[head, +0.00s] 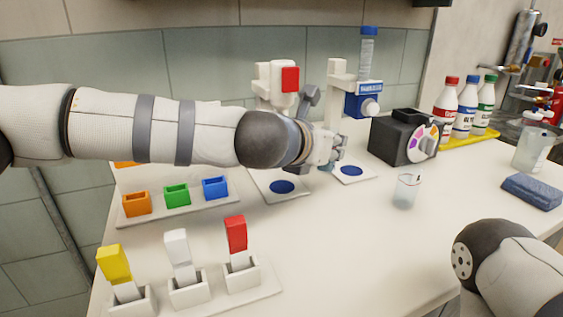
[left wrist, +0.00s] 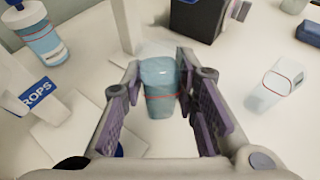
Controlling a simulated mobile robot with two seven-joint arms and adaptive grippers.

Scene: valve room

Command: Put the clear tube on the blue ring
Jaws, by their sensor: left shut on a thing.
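My left gripper (head: 337,152) reaches in from the left, above the counter by the two dispensers. In the left wrist view its fingers (left wrist: 163,100) are closed on the sides of a clear, bluish tube (left wrist: 160,82) with a red line around it. In the head view the tube is mostly hidden by the gripper. Two dark blue round marks lie on white base plates: one (head: 282,187) under the red-marked dispenser (head: 278,80), one (head: 351,170) under the blue-marked dispenser (head: 364,98). The tube's height above the plates is hard to tell. Only part of my right arm shows, without its gripper.
A clear cup (head: 406,190) stands right of the plates; a black box with a colored dial (head: 405,138) stands behind it. Bottles (head: 466,108) stand on a yellow tray at the back right. Holders with colored blocks (head: 236,235) occupy the front left. The counter's middle front is clear.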

